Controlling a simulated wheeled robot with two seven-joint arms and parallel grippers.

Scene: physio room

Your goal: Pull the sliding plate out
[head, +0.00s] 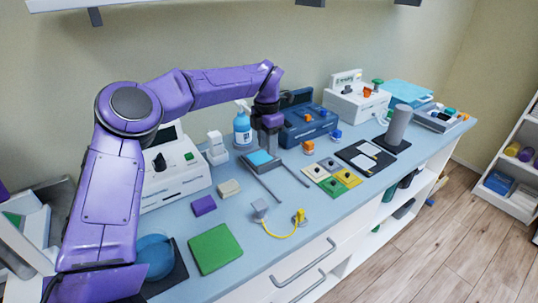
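The sliding plate (260,158) looks like a small light-blue square in a dark frame, at the back end of two thin grey rails (266,187) that run toward the front of the counter. My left gripper (268,147) points down at the plate's back right edge. It is very close to the plate; I cannot tell whether it touches. Its fingers are small and partly dark here, so their opening is unclear. My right gripper is not in view.
A blue pump bottle (242,129) stands just left of my gripper, and a dark blue case (308,124) just right. Coloured tiles (332,185), a yellow cable (283,235) and a green pad (214,249) lie nearby.

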